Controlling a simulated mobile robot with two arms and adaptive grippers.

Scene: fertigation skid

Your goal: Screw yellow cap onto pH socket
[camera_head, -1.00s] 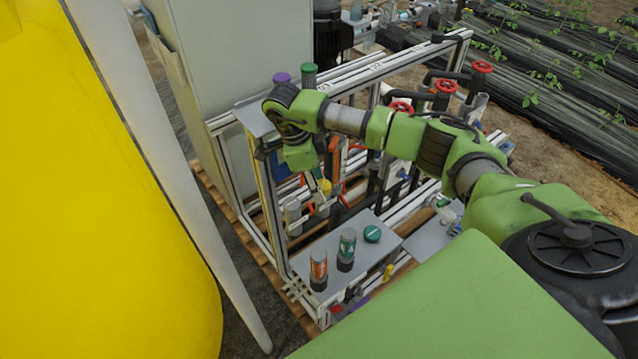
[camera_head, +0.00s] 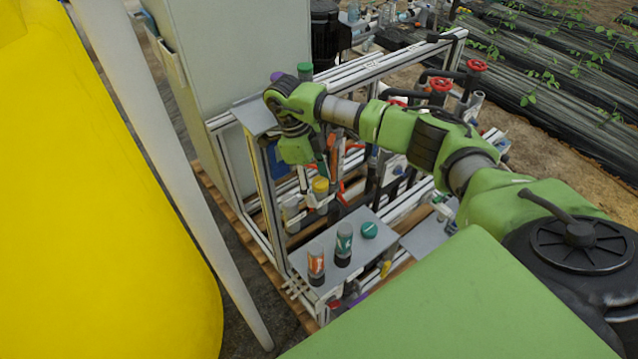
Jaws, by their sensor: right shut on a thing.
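The yellow cap (camera_head: 320,184) shows small below my right wrist, inside the skid frame. It sits at the top of a greyish upright cylinder (camera_head: 321,201), which may be the pH socket; I cannot tell whether the cap is seated or threaded. My right gripper (camera_head: 319,173) points down at the cap from above and is shut on it. The fingers are small and partly hidden by the wrist. My left gripper is not in view.
Frame posts and red-handled valves (camera_head: 440,84) crowd the arm. A large yellow tank (camera_head: 90,200) stands left.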

